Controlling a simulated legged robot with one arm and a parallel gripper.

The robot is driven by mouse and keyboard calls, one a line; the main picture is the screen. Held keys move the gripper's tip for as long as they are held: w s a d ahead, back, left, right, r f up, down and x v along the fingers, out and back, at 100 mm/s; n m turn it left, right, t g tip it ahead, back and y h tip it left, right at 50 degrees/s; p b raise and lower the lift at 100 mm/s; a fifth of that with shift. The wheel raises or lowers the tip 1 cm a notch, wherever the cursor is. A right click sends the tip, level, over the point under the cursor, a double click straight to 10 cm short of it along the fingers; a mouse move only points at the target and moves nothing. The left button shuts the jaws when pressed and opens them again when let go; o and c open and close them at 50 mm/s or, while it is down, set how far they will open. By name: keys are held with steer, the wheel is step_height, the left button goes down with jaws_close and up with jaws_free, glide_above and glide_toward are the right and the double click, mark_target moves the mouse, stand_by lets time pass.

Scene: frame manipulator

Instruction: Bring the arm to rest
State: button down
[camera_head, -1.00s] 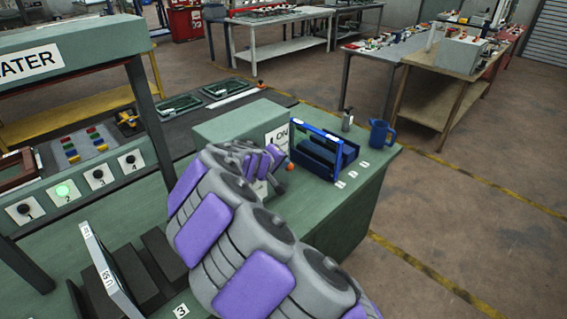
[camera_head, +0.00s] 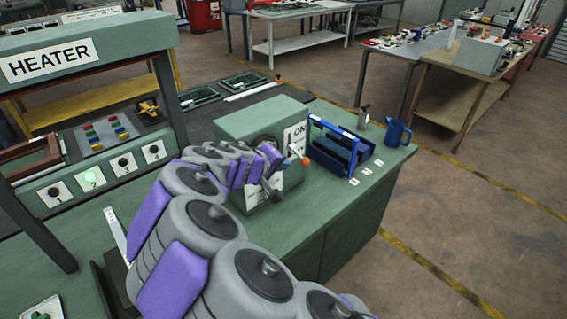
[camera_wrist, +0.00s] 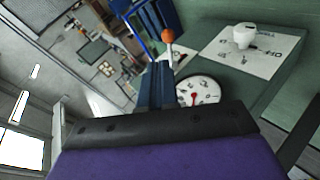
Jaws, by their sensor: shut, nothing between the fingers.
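My arm, in purple and grey segments, reaches from the bottom of the head view over the green workbench (camera_head: 345,228). My gripper (camera_head: 272,165) is in front of the green control box (camera_head: 255,118), near its orange-tipped lever (camera_head: 304,161). In the wrist view my gripper (camera_wrist: 158,72) has its blue-grey fingers together with nothing between them. The lever's orange ball (camera_wrist: 168,35) shows just beyond the fingertips, and a white dial with a red pointer (camera_wrist: 200,92) lies to their right. I cannot tell whether the fingers touch the lever.
A blue frame rack (camera_head: 338,150), a blue mug (camera_head: 397,133) and a small metal bottle (camera_head: 363,117) stand right of the box. The heater frame (camera_head: 88,45) rises at left, above numbered buttons (camera_head: 105,172). Open floor lies right of the bench.

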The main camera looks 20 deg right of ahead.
steer(key=s+d+r+m+g+y, duration=0.1)
steer(key=s+d+m+g, duration=0.1)
steer(key=s, duration=0.6)
steer(key=s+d+r+m+g+y, duration=0.1)
steer(key=s+d+m+g, duration=0.1)
steer(key=s, duration=0.7)
steer(key=s+a+f+g+y, duration=0.1)
steer(key=s+a+y, duration=0.1)
steer(key=s+a, duration=0.2)
steer(key=s+a+f+n+g+y, duration=0.1)
steer(key=s+a+f+y, duration=0.1)
steer(key=s, duration=0.9)
steer(key=s+a+f+n+g+y, duration=0.1)
steer(key=s+a+y, duration=0.2)
steer(key=s+a, duration=0.3)
steer(key=shift+s+a+f+g+y, duration=0.3)
steer(key=shift+s+a+f+g, duration=0.1)
steer(key=shift+s, duration=0.7)
